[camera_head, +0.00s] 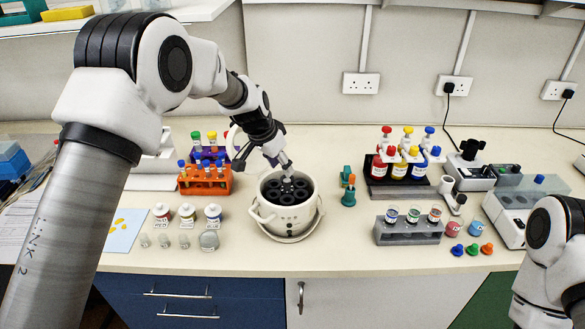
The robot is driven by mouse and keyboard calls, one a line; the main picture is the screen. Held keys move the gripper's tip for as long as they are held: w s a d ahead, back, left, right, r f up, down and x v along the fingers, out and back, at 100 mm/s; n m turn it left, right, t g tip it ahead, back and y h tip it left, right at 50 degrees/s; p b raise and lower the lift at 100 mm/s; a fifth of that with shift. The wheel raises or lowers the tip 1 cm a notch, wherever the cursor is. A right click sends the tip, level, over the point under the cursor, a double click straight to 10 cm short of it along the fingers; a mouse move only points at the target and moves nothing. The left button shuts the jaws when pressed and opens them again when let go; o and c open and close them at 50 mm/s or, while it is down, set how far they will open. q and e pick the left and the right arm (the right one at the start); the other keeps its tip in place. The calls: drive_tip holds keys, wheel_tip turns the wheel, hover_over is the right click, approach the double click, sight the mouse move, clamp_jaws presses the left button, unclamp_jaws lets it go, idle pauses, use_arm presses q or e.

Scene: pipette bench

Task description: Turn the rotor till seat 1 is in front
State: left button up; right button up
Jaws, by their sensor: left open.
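The rotor (272,192) is a dark disc with several round black seats, set inside a white round pot-like centrifuge body (286,217) at the middle of the bench. Seat numbers are too small to read, so I cannot tell which seat faces the front. My left gripper (286,181) reaches down over the rotor from the upper left, with its fingertips at the rotor's centre. It is open, and it hides part of the rotor's back. I cannot tell whether the fingers touch the rotor. My right arm shows at the right edge, and its gripper is out of view.
An orange tube rack (205,183) and small bottles (187,213) stand left of the centrifuge. A green holder (349,195) stands just right of it. A grey rack with vials (408,232) and a rack of coloured bottles (398,172) are further right. The bench's front edge is close.

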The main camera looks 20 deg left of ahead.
sight(287, 181)
use_arm(q)
wheel_tip(287, 181, down, 2)
drive_tip(key=shift+d+f+p, duration=0.15)
drive_tip(key=shift+p, duration=0.45)
drive_tip(key=x, duration=0.3)
drive_tip(key=shift+w+d+f+p, duration=0.1)
drive_tip(key=shift+w+p, duration=0.1)
drive_tip(key=shift+p, duration=0.15)
drive_tip(key=shift+w+f, duration=0.1)
drive_tip(key=shift+s, duration=0.3)
clamp_jaws()
use_arm(e)
drive_tip(key=shift+s+a+r, duration=0.1)
drive_tip(key=shift+s+r, duration=0.1)
drive_tip(key=shift+r, duration=0.4)
drive_tip(key=shift+s+r, duration=0.15)
drive_tip(key=shift+r, duration=0.45)
use_arm(q)
drive_tip(key=shift+n, duration=0.3)
use_arm(e)
drive_tip(key=shift+r, duration=0.25)
